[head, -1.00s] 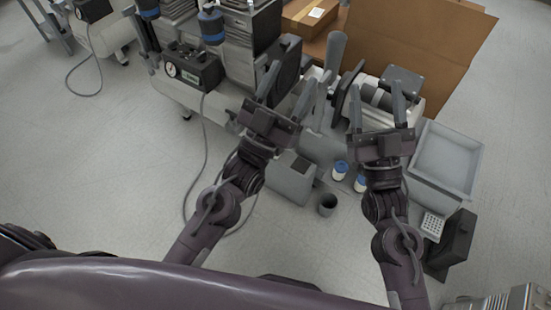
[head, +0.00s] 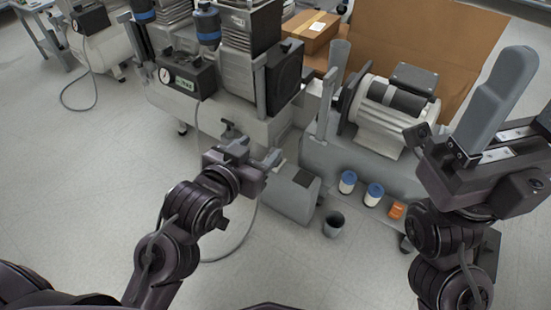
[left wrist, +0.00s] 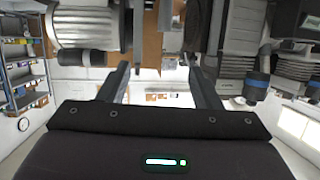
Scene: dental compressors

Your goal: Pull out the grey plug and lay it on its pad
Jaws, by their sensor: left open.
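I cannot make out the grey plug for certain in either view. My left gripper (head: 254,143) is in front of the compressor's lower body, its fingers apart. In the left wrist view the left gripper (left wrist: 160,78) shows nothing between its fingers.
The compressor with black gauge box (head: 188,80) stands behind my left gripper. A motor unit (head: 390,110) stands right of it. Blue-capped jars (head: 347,182), an orange-topped jar (head: 397,210) and a dark cup (head: 334,224) are near the front. A grey hose (head: 246,232) curves across open floor.

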